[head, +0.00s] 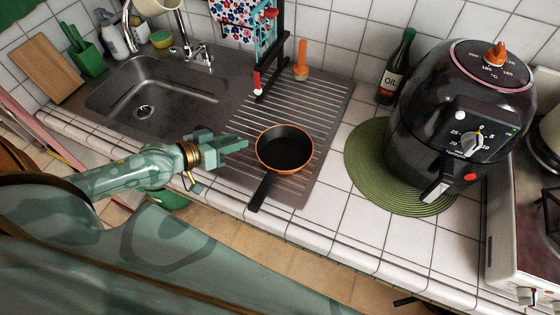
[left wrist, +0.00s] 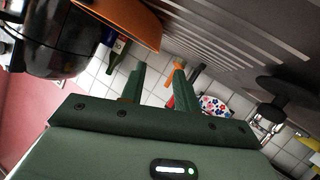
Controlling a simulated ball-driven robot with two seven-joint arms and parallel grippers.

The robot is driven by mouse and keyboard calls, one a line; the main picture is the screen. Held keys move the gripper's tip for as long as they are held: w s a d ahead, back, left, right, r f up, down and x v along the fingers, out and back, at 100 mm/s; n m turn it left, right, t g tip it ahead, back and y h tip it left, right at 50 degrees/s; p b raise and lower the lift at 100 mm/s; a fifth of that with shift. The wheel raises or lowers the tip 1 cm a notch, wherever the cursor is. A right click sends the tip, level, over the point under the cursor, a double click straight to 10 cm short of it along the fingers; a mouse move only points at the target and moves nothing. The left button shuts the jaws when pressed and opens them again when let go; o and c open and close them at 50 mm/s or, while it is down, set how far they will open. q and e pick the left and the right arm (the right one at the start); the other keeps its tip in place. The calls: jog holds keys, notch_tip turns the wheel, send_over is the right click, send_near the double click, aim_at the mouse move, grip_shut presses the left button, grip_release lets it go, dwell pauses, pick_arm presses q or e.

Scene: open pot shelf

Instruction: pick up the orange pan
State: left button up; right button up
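The orange pan (head: 286,150) has a dark inside, an orange rim and a black handle that points toward the counter's front edge. It sits on the ribbed metal drainboard right of the sink. My left gripper (head: 240,142) is just left of the pan, above the drainboard's front part, and apart from it. In the left wrist view the two fingers (left wrist: 160,75) are spread with an empty gap between them. The pan's orange side (left wrist: 128,18) shows at the top of that view. My right gripper is not in view.
A black air fryer (head: 425,120) stands on a round green mat (head: 363,155) to the right. An oil bottle (head: 395,72) and an orange-handled brush (head: 302,62) are behind. A dish rack (head: 277,50) stands behind the pan. The sink (head: 150,95) is at left.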

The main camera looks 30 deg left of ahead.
aim_at(260, 137)
pick_arm(q)
jog(key=x, duration=0.3)
jog(key=shift+w+d+f, duration=0.15)
jog(key=shift+w+d, duration=0.15)
jog(key=shift+w, duration=0.05)
jog(key=b+x, duration=0.1)
jog(key=x, duration=0.3)
jog(key=shift+w+d+f, duration=0.15)
jog(key=shift+w+d, duration=0.05)
grip_shut()
jog(key=shift+s, duration=0.1)
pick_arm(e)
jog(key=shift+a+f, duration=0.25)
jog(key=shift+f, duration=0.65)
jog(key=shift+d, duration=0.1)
pick_arm(q)
jog(key=shift+s+f, duration=0.1)
jog(key=shift+f, duration=0.1)
